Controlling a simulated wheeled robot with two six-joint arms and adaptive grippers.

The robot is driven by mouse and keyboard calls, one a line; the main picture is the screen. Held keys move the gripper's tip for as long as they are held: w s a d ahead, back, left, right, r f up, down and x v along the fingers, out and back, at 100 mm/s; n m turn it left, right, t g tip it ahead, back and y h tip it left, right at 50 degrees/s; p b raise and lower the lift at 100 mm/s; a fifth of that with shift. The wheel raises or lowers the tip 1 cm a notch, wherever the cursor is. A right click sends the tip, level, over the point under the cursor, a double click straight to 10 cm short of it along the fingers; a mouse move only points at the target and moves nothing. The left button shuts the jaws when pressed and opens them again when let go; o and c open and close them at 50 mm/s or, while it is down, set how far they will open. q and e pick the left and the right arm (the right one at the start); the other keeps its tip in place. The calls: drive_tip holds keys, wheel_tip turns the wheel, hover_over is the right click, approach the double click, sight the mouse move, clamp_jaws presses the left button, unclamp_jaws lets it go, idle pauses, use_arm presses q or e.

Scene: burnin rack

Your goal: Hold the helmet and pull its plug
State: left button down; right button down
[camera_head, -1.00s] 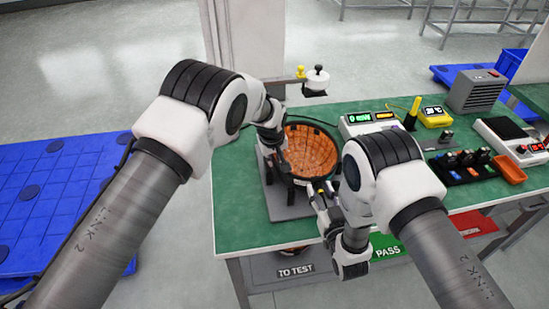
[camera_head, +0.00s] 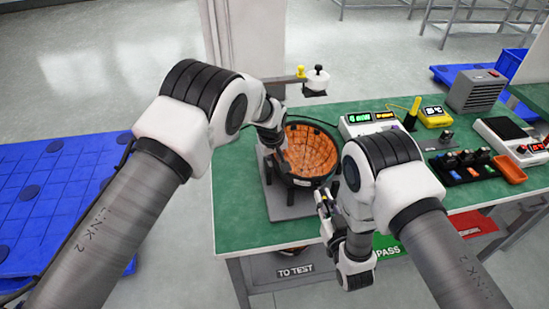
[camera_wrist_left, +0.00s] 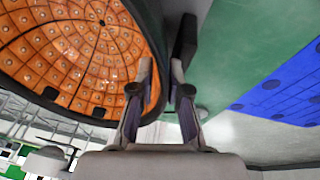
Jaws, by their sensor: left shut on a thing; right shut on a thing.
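The helmet (camera_head: 312,151) is a dark bowl with an orange, studded inside, open side up on a grey stand (camera_head: 291,207) at the table's near left. It also fills the upper left of the left wrist view (camera_wrist_left: 75,52). My left gripper (camera_head: 281,155) is shut on the helmet's left rim; the left wrist view shows its fingers (camera_wrist_left: 163,85) on either side of the rim. My right gripper (camera_head: 324,198) is shut at the helmet's near right, just off the rim. The plug between its fingers is too small and covered to make out clearly.
A white-and-black knob on an arm (camera_head: 316,80) stands behind the helmet. Meters (camera_head: 368,122), a coloured block rack (camera_head: 462,168) and an orange tray (camera_head: 510,170) are to the right. Green table top (camera_head: 235,200) is bare at the left. A "TO TEST" label (camera_head: 295,271) hangs below the front.

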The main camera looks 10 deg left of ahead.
drive_tip(key=shift+v, duration=1.8)
use_arm(q)
drive_tip(key=c, duration=1.1)
unclamp_jaws()
drive_tip(key=shift+o, duration=0.2)
